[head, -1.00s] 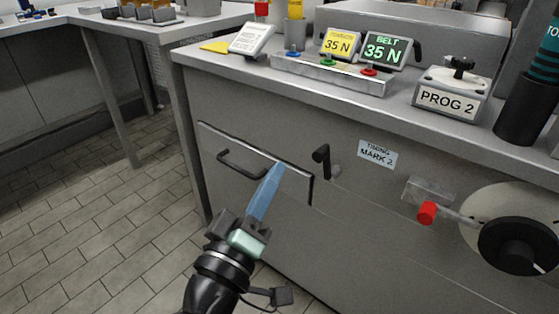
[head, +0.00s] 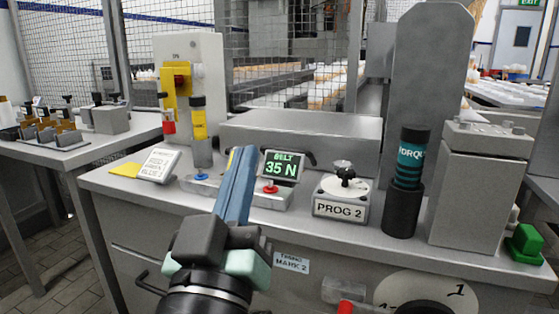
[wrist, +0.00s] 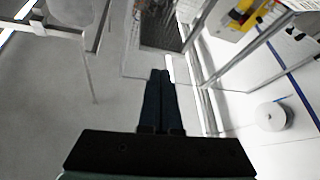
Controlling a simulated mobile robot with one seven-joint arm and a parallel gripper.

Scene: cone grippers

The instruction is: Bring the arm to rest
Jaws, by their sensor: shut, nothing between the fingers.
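My gripper (head: 240,150) is in the head view, in front of the grey metal bench (head: 480,244). Its blue fingers point up and lie together, with nothing between them. They cover part of the button strip on the bench top. In the wrist view the dark fingers (wrist: 160,72) also lie side by side in the middle, with open space around their tips.
On the bench stand the green BELT 35 N display (head: 281,167), the PROG 2 box (head: 340,200), a black holder with a teal torque tool (head: 409,165) and a tilted white card (head: 159,162). A side table (head: 80,152) stands at left.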

